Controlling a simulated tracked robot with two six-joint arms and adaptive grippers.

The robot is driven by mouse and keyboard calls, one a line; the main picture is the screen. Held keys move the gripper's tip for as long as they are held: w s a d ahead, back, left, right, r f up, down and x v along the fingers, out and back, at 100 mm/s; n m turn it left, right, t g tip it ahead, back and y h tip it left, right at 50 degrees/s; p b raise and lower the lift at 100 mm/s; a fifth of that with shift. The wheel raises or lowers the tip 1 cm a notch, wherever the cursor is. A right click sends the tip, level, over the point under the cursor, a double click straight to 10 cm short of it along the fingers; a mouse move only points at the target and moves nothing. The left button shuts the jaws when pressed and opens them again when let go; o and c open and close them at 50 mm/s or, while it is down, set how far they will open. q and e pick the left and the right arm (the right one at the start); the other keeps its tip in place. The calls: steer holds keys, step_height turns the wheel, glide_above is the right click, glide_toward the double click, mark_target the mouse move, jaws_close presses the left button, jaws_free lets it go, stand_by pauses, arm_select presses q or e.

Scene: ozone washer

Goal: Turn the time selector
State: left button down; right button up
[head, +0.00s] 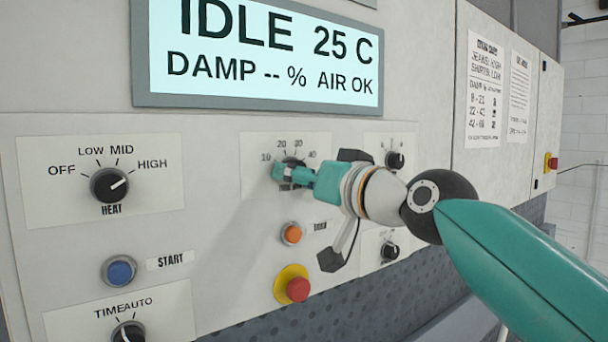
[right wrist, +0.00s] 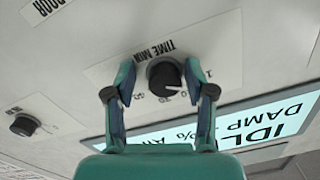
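The time selector is a round black knob (head: 293,161) on a white plate marked 10, 20, 30, 40, partly hidden by my right gripper in the head view. In the right wrist view the knob (right wrist: 165,74) shows under an upside-down TIME MIN label, with a white pointer line towards its right side. My right gripper (head: 284,173) is at the knob; in the wrist view (right wrist: 163,91) its fingers are open, one on either side of the knob. A gap shows on the left; contact on the right is unclear. My left gripper is out of view.
A heat knob (head: 109,185), blue start button (head: 119,270), orange button (head: 291,233) and red stop button (head: 297,289) are on the panel. Smaller knobs (head: 395,160) are behind my right arm. The display (head: 260,52) above reads IDLE 25 C.

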steer(key=shift+s+r, duration=0.15)
steer(key=shift+r, duration=0.15)
steer(key=shift+d, duration=0.1)
steer(key=v, duration=1.2)
steer(key=shift+f, duration=0.2)
